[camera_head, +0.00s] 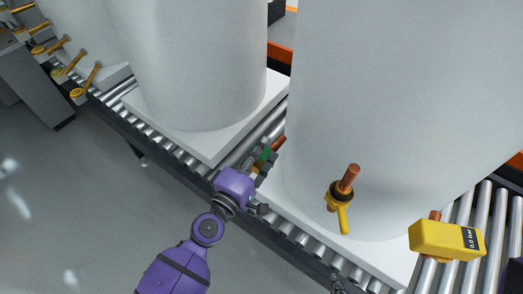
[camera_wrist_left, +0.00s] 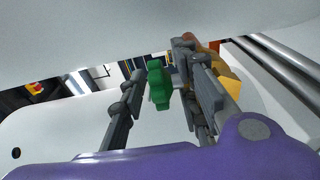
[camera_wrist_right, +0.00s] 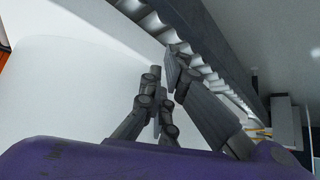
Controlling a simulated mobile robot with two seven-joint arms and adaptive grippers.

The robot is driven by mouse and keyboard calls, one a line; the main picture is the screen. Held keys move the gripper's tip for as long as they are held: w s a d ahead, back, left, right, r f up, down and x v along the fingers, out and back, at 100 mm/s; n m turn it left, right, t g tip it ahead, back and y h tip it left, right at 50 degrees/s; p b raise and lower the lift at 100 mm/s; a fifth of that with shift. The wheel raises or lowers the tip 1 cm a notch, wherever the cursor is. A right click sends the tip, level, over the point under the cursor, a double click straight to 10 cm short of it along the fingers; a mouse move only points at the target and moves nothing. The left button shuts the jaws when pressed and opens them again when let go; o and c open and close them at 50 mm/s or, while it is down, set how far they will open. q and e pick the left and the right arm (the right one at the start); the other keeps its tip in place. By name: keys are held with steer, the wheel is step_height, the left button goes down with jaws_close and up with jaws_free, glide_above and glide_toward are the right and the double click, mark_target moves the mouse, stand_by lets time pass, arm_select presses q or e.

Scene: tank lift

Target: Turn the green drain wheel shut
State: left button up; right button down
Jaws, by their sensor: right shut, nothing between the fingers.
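The green drain wheel (camera_head: 265,154) shows as a small green patch in the gap between the two white tanks. In the left wrist view the green wheel (camera_wrist_left: 158,86) stands between the fingers of my left gripper (camera_wrist_left: 162,66), with room visible beside it. My left gripper (camera_head: 260,168) is open at the wheel in the head view and partly hides it. I cannot tell whether a finger touches it. My right gripper (camera_wrist_right: 166,70) is shut and empty, in front of a white surface in its wrist view.
A large white tank (camera_head: 400,100) stands right of the wheel and another white tank (camera_head: 200,70) left of it, on a roller conveyor (camera_head: 160,148). A yellow-handled valve (camera_head: 342,195) and a yellow gauge (camera_head: 445,240) are at the right tank's foot. Grey floor is free at lower left.

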arm_select(q)
jaws_close()
steer(key=shift+f+m+g+h+b, duration=0.35)
steer(key=shift+m+h+b, duration=0.2)
steer(key=shift+b, duration=0.25)
steer(key=shift+r+g+h, duration=0.1)
steer(key=shift+g+h, duration=0.15)
steer(key=shift+h, duration=0.1)
steer(key=shift+r+m, duration=0.15)
steer(key=shift+m, duration=0.1)
steer(key=shift+r, duration=0.1)
steer(key=shift+o, duration=1.7)
jaws_free()
steer(key=shift+s, duration=0.1)
steer(key=shift+s+a, duration=0.4)
steer(key=shift+s, duration=0.05)
steer(key=v, duration=1)
steer(key=shift+s+a, duration=0.25)
arm_select(e)
steer(key=shift+s+f, duration=0.2)
steer(key=shift+f, duration=0.35)
steer(key=shift+s+f, duration=0.2)
steer(key=shift+f, duration=0.35)
